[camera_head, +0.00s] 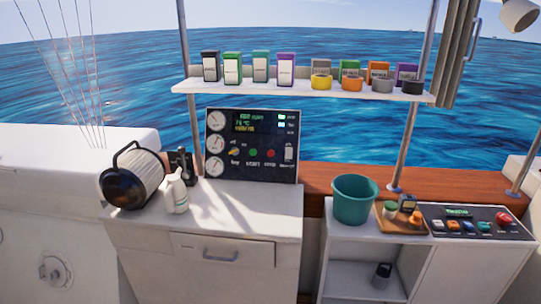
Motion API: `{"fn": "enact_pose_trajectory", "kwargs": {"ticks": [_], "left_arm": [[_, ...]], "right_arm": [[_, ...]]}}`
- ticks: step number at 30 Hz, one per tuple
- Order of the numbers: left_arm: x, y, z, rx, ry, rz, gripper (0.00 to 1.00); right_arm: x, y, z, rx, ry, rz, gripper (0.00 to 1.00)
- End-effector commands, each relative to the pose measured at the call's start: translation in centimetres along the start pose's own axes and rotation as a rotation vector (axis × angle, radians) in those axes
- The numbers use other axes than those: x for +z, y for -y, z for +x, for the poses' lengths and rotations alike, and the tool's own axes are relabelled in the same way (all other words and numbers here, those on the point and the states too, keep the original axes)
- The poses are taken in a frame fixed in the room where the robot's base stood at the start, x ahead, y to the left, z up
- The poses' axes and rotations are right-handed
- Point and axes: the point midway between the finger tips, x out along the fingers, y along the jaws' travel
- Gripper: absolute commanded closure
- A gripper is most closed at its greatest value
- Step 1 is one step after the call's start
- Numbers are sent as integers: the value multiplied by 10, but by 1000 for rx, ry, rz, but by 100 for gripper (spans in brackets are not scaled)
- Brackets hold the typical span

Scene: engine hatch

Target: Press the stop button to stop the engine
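A dark upright engine panel (252,170) stands at the back of the white cabinet, left of centre. It has round gauges down its left side and a lit display at the top. A red button (271,154) sits on it to the right of a green button (253,153); the small labels under them are hard to read. A second dark console (475,238) lies at the right on a lower white unit, with a larger red button (503,217) and several coloured switches. Neither of my grippers is in view.
A white bottle (177,194) and a black-and-white ribbed cylinder (145,177) stand left of the panel. A green bucket (354,199) stands between the two panels. The white cabinet top (250,208) before the panel is clear.

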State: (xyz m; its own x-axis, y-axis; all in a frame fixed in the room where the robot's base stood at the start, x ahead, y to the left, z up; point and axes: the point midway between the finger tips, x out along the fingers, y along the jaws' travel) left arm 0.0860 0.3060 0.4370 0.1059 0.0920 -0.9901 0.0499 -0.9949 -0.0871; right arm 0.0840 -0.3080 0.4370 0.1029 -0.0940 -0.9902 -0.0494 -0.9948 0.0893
Motion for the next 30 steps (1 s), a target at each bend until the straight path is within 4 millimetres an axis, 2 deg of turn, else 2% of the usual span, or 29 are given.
{"fn": "enact_pose_trajectory", "kwargs": {"ticks": [1,6,30], "left_arm": [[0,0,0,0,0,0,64],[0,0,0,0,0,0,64],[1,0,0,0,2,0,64]], "right_arm": [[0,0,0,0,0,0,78],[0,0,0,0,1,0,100],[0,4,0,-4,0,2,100]]}}
